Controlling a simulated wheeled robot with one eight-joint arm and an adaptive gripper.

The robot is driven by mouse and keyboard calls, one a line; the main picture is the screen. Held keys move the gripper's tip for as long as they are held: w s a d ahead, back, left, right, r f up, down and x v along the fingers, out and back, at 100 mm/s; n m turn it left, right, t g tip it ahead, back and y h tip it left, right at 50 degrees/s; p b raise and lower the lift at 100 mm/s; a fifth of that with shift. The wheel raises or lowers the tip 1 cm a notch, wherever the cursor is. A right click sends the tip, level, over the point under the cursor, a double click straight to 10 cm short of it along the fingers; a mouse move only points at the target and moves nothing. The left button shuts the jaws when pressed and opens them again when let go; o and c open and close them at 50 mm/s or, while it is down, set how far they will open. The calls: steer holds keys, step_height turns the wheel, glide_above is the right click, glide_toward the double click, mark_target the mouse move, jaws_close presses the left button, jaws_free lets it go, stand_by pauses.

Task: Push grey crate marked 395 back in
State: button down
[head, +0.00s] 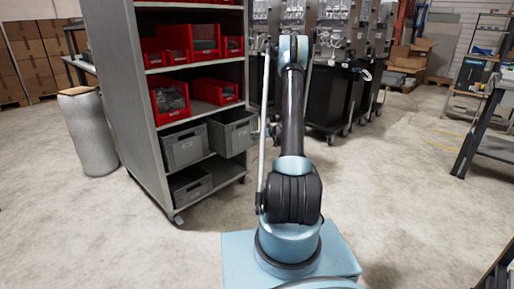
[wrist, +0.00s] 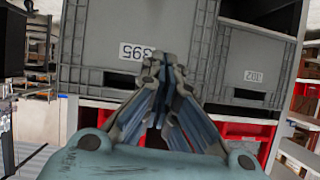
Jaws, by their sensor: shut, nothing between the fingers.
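The grey crate marked 395 (wrist: 104,52) fills the upper left of the wrist view, its label just left of my fingertips. My gripper (wrist: 160,62) is shut and empty, with its tips in front of the crate's face near its right side; I cannot tell whether they touch. In the head view a grey crate (head: 234,135) sticks out of the middle shelf at the right, and its label is not readable there. My gripper is not clearly visible in the head view, behind my arm.
Another grey crate marked 302 (wrist: 248,75) sits to the right in the wrist view, set farther back. The shelf rack (head: 124,85) also holds another grey crate (head: 184,147), a lower one (head: 190,187) and several red bins (head: 170,100). Black wheeled cabinets (head: 330,97) stand behind my arm.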

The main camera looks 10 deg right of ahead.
steer(key=t, duration=0.1)
glide_toward(243, 137)
step_height(243, 137, down, 4)
steer(key=s+d, duration=0.2)
steer(key=s, duration=0.1)
steer(key=w+a, duration=0.1)
steer(key=w, duration=0.1)
steer(key=w+a, duration=0.2)
steer(key=w, duration=0.1)
steer(key=w+a, duration=0.1)
steer(key=w, duration=0.1)
steer(key=shift+w+a+f, duration=0.2)
steer(key=shift+a+f, duration=0.05)
steer(key=shift+a, duration=0.1)
steer(key=shift+w+a, duration=1.4)
steer(key=shift+w, duration=0.5)
steer(key=shift+w+a, duration=1.4)
steer(key=shift+w, duration=0.5)
steer(key=shift+w+a, duration=1.35)
steer(key=shift+w, duration=0.5)
steer(key=shift+s+d, duration=0.9)
steer(key=shift+s, duration=0.35)
steer(key=shift+s+d, duration=0.85)
steer(key=shift+s, duration=0.35)
steer(key=shift+s+d, duration=0.9)
steer(key=shift+s, duration=0.35)
